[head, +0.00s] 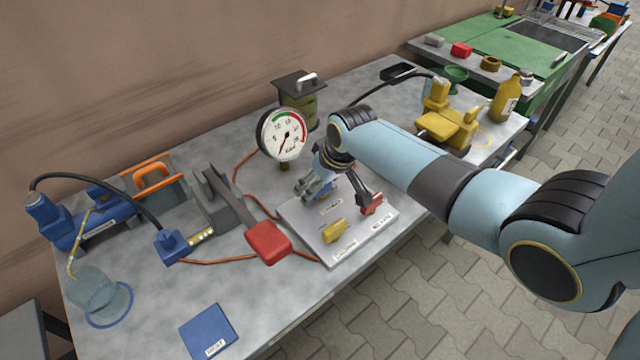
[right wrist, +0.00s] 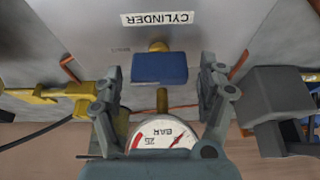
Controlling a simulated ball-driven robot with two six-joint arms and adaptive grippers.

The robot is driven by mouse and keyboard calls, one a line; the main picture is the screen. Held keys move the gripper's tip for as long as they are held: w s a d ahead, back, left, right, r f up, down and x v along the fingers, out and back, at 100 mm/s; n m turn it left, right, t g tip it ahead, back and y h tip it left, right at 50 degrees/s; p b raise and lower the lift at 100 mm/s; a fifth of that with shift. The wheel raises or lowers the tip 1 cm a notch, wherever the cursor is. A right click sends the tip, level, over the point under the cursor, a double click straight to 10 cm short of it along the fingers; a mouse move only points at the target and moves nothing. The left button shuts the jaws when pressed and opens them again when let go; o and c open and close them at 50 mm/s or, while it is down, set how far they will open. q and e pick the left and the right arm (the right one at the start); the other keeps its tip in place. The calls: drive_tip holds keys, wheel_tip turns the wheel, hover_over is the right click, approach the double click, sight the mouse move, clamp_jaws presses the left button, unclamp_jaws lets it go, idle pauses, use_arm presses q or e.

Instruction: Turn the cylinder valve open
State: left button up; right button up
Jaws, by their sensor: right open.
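The cylinder valve shows in the right wrist view as a blue rectangular handle (right wrist: 160,68). It lies parallel to a white CYLINDER label (right wrist: 157,18), with brass fittings at it. My right gripper (right wrist: 160,80) is open, one finger on each side of the blue handle, with visible gaps to both. In the head view the right gripper (head: 314,188) is over the far left part of the grey valve panel (head: 300,217) and hides the blue handle. The left gripper is not in view.
The panel also carries a yellow handle (head: 334,231) and a red handle (head: 372,203). A round pressure gauge (head: 283,134) stands just behind. A long lever with a red end (head: 268,242) lies to the left. A yellow pump (head: 447,122) stands to the right.

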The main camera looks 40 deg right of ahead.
drive_tip(key=shift+c, duration=0.4)
drive_tip(key=c, duration=1.1)
